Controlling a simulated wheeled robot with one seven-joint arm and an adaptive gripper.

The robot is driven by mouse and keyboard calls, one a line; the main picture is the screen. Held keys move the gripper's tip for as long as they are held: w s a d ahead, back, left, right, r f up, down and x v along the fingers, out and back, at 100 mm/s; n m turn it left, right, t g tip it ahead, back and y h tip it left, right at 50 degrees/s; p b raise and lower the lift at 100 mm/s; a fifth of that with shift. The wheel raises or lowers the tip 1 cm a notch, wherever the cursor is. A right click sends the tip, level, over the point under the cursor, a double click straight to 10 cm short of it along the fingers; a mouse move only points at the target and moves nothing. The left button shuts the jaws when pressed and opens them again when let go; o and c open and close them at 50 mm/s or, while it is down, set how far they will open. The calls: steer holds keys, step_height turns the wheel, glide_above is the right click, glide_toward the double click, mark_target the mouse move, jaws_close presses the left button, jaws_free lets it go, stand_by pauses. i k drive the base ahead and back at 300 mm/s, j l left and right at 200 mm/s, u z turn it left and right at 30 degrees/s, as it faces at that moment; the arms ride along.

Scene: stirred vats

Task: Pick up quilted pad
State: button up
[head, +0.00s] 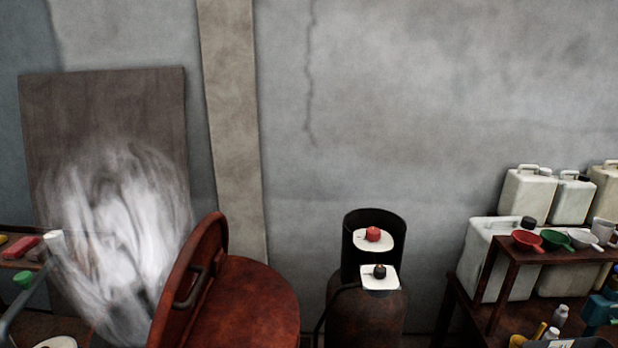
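I cannot make out a quilted pad for certain in the head view. Soft-looking blocks lie on a shelf at the left edge, among them a red one (22,246); I cannot tell whether any is quilted. My gripper does not show in this view.
White jugs (528,195) and a wooden shelf (515,255) with coloured scoops fill the right.

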mark_target(17, 250)
steer(key=u, duration=1.25)
steer(key=j, duration=1.7)
steer(key=i+j, duration=0.2)
steer(key=j, duration=0.2)
steer(key=i+j, duration=0.2)
steer(key=j, duration=0.25)
steer(key=i+j, duration=0.2)
steer(key=j, duration=0.2)
steer(key=i+j, duration=0.25)
steer(key=j, duration=0.2)
steer(key=i+j, duration=0.2)
steer(key=j, duration=0.2)
steer(key=i+j, duration=0.2)
steer(key=j, duration=0.25)
steer(key=u, duration=0.05)
